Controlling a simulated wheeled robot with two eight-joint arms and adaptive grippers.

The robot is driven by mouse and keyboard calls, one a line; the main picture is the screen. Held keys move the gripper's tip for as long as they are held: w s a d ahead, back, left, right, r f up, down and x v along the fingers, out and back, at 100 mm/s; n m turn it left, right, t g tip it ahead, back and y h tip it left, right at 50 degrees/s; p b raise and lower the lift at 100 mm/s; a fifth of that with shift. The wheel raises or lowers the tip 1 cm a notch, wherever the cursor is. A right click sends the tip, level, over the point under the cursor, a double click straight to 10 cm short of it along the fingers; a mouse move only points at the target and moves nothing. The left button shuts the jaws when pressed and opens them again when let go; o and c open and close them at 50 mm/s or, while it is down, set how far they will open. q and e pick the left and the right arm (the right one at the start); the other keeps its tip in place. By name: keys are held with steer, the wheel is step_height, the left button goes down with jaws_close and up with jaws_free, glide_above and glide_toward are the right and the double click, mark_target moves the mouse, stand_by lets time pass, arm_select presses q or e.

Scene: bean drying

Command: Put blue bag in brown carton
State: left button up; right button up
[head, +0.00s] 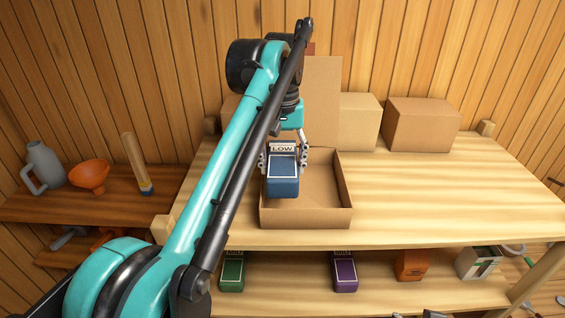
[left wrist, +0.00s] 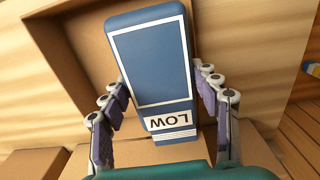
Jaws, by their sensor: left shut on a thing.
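The blue bag (head: 282,180) has a pale label reading LOW and hangs upright in my left gripper (head: 282,160). It also fills the middle of the left wrist view (left wrist: 152,62), with the fingers on both its sides. My right gripper is not in view.
Closed cardboard boxes (head: 422,125) stand at the back of the table (head: 460,200). The table right of the carton is clear. A green bag (head: 232,272) and a purple bag (head: 344,273) are on the lower shelf. A grey jug (head: 42,163) and orange funnel (head: 89,175) stand on the left shelf.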

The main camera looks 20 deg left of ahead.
arm_select(q)
steer(key=shift+w+f, duration=0.1)
steer(key=shift+w, duration=0.05)
steer(key=shift+f, duration=0.25)
steer(key=shift+f+b, duration=0.25)
steer(key=shift+b, duration=0.05)
steer(key=o, duration=1.4)
steer(key=shift+c, duration=0.2)
steer(key=shift+r, duration=0.1)
